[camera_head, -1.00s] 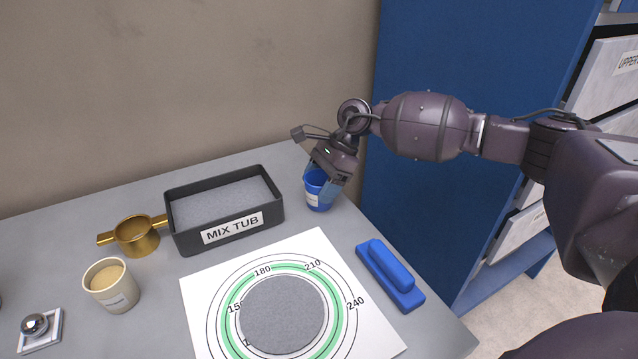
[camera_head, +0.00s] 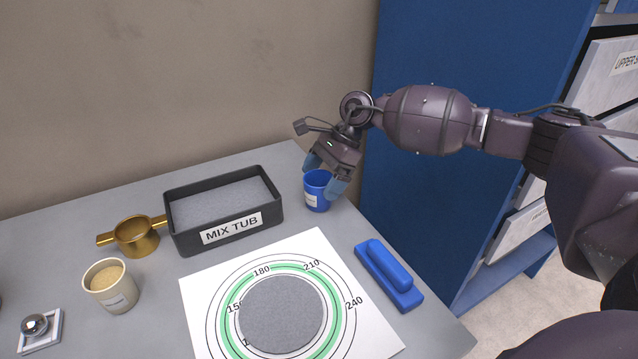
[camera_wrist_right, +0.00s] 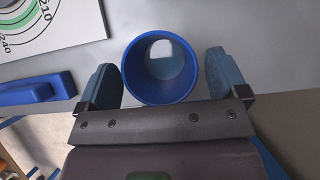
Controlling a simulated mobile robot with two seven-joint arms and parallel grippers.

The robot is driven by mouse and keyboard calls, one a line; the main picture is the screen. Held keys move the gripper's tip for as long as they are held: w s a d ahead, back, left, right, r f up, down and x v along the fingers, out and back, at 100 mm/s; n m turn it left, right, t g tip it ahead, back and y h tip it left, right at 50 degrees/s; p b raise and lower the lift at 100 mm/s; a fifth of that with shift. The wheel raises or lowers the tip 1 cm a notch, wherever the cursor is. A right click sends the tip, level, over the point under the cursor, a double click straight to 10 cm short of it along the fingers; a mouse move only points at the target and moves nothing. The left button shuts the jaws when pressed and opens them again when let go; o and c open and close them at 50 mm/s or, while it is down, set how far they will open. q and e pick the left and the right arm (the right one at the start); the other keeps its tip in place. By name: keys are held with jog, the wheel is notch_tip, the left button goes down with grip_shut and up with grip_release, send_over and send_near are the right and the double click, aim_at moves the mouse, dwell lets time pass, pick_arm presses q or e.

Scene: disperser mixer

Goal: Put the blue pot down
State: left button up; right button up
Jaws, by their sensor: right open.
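The blue pot (camera_head: 317,195), with a white label, stands upright on the grey table to the right of the mix tub. My right gripper (camera_head: 327,175) is open just above and around it, with a finger on either side. In the right wrist view the pot's open rim (camera_wrist_right: 161,67) lies between the two spread fingers of my right gripper (camera_wrist_right: 163,85). My left gripper is not in view.
The black mix tub (camera_head: 181,232) stands left of the pot. A printed ring sheet (camera_head: 372,338) with a grey disc and a blue block-like tool (camera_head: 388,275) lie in front. A brass cup (camera_head: 137,238), a tan cup (camera_head: 112,287) and a steel ball (camera_head: 35,324) are further left. A blue panel (camera_head: 440,210) rises at the right.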

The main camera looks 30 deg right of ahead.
jog(key=v, duration=1)
jog(key=shift+r, duration=0.2)
jog(key=shift+d, duration=0.1)
